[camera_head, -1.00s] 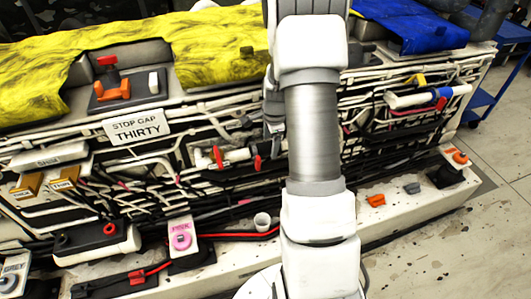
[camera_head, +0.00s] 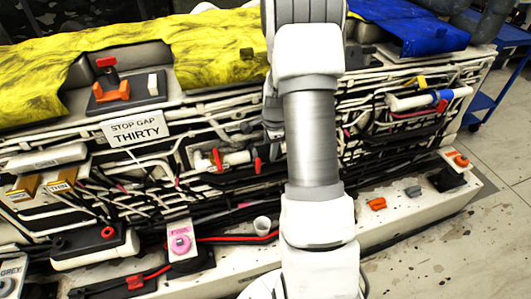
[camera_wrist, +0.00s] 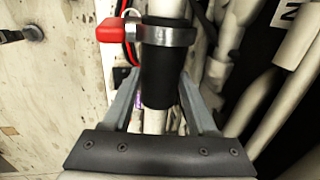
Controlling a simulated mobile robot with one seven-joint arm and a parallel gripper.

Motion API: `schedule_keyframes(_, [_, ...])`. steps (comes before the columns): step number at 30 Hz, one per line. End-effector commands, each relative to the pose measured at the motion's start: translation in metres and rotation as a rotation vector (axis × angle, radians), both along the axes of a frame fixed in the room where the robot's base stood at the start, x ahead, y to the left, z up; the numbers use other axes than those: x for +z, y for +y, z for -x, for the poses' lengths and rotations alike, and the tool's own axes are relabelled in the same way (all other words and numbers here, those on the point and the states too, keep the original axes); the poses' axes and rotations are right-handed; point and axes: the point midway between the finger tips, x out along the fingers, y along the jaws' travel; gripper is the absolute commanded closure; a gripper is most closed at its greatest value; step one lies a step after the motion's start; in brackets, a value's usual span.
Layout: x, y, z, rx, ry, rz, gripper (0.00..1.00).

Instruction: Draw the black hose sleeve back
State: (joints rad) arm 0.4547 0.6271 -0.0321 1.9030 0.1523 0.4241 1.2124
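The black hose sleeve (camera_wrist: 160,78) shows in the wrist view around a pale pipe. A metal ring clamp (camera_wrist: 165,33) with a red handle (camera_wrist: 119,30) sits at its far end. My gripper (camera_wrist: 161,88) has one finger on each side of the sleeve, close to its edges. I cannot tell whether the fingers touch it. In the head view my arm hides most of the gripper and the sleeve. Red clamp handles (camera_head: 217,159) show on a white pipe (camera_head: 236,158) just left of my arm.
Dense pipes and cables surround the sleeve. A yellow cover (camera_head: 215,50) and a blue cover (camera_head: 420,25) lie on top. A small white cup (camera_head: 262,225) and an orange piece (camera_head: 377,204) sit on the front ledge. Floor (camera_head: 440,255) is open at lower right.

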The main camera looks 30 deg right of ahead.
Motion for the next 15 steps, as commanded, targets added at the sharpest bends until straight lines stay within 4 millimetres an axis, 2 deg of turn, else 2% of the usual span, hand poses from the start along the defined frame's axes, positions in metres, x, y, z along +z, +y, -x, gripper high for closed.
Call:
schedule_keyframes(1, [0.0001, 0.0, 0.0, 0.0, 0.0, 0.0, 0.55])
schedule_keyframes(2, [0.0001, 0.0, 0.0, 0.0, 0.0, 0.0, 0.47])
schedule_keyframes(5, [0.0001, 0.0, 0.0, 0.0, 0.0, 0.0, 0.65])
schedule_keyframes(6, [0.0001, 0.0, 0.0, 0.0, 0.0, 0.0, 0.68])
schedule_keyframes(15, [0.0001, -0.0094, 0.002, -0.002, -0.001, 0.002, 0.68])
